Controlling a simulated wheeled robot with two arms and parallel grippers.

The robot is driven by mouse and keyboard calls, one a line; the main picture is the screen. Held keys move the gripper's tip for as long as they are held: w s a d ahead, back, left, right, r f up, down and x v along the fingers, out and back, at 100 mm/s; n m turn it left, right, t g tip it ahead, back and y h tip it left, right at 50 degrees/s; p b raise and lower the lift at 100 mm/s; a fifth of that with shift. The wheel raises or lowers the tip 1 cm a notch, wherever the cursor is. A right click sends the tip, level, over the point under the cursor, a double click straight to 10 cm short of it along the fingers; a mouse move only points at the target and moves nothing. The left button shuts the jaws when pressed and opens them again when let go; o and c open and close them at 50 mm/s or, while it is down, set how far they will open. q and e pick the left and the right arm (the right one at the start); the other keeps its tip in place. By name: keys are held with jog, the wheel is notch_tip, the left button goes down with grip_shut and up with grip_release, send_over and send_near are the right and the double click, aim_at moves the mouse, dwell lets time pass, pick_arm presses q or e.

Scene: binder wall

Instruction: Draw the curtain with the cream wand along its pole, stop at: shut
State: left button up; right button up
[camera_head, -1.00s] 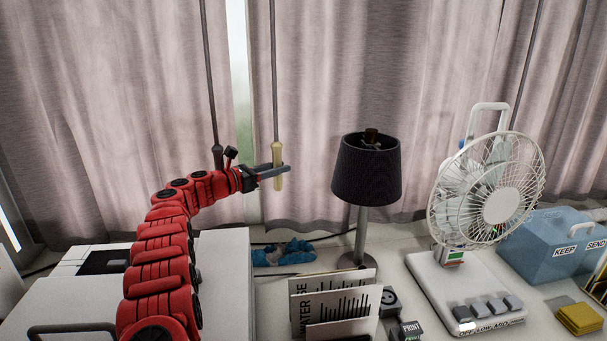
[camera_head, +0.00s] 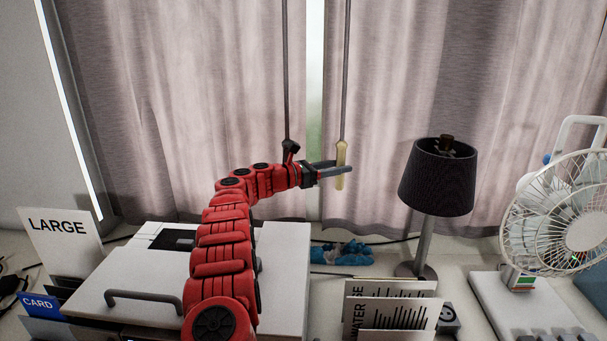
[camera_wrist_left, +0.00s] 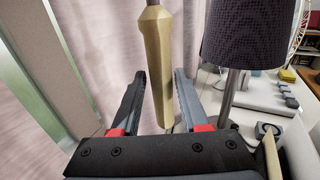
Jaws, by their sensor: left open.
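The cream wand (camera_head: 341,152) hangs on a dark rod in front of the right-hand curtain (camera_head: 400,80), close to that curtain's left edge. My left gripper (camera_head: 342,168) is open at the lower part of the wand. In the left wrist view the cream wand (camera_wrist_left: 156,60) hangs between the two open fingers of my left gripper (camera_wrist_left: 160,76), with space on both sides. A narrow bright gap (camera_head: 314,90) shows between the right-hand curtain and the left-hand curtain (camera_head: 190,90). The pole is out of view. My right gripper is not in view.
A dark wand (camera_head: 290,148) hangs just left of the cream one, near my left wrist. A black-shaded lamp (camera_head: 438,180) and a white fan (camera_head: 560,215) stand to the right. A white box (camera_head: 285,250) lies under my left arm; card holders (camera_head: 390,305) stand in front.

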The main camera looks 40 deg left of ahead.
pick_arm(q)
jog(key=b+v, duration=0.2)
jog(key=v, duration=1.4)
jog(key=shift+s+b, duration=0.3)
jog(key=shift+s, duration=0.05)
